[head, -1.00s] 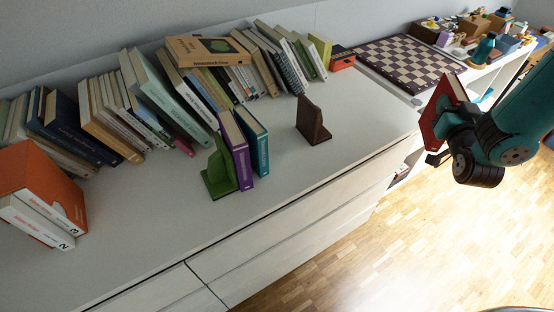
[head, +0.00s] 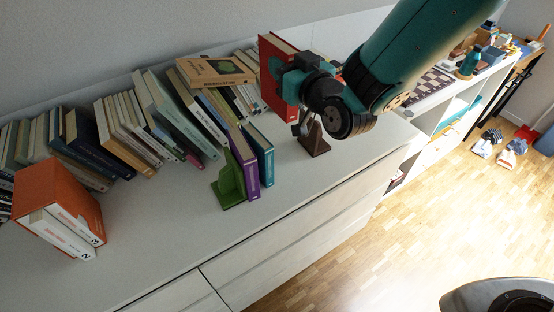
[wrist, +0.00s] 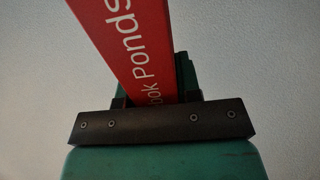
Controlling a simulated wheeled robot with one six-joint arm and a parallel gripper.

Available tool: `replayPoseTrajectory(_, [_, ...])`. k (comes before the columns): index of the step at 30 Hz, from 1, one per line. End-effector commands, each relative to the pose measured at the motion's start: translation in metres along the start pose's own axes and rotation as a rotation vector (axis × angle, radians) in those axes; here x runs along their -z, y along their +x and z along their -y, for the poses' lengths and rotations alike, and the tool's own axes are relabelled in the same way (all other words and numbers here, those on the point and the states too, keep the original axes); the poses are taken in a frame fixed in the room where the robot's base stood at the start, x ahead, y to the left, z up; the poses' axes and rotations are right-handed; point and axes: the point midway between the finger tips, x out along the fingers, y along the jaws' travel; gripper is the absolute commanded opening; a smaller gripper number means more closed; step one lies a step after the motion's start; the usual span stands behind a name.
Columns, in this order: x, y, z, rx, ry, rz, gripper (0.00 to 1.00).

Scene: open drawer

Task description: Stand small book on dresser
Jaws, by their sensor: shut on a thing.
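My gripper (head: 296,88) is shut on a small red book (head: 275,78) and holds it upright above the dresser top (head: 180,235). In the wrist view the red spine (wrist: 128,40) with white lettering runs up from between the jaws. On the dresser, a green bookend (head: 228,183), a purple book (head: 243,165) and a teal book (head: 260,155) stand together. A brown bookend (head: 315,138) stands to their right, below my gripper and partly hidden by it. A gap of bare dresser lies between the teal book and the brown bookend.
A long row of leaning books (head: 125,125) lines the wall, with a tan book (head: 215,71) lying on top. An orange box file (head: 60,200) with white volumes stands at the left. A chessboard (head: 432,85) lies behind my arm. The dresser's front is clear.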

Motion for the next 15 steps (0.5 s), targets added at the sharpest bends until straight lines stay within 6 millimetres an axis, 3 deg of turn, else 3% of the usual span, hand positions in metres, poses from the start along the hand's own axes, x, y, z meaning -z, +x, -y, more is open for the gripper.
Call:
replayPoseTrajectory(4, [-0.021, 0.001, 0.007, 0.016, 0.001, 0.001, 0.0])
replayPoseTrajectory(9, [-0.07, 0.001, 0.007, 0.014, 0.002, 0.001, 0.0])
replayPoseTrajectory(15, [-0.116, 0.001, 0.007, 0.014, 0.001, -0.001, 0.0])
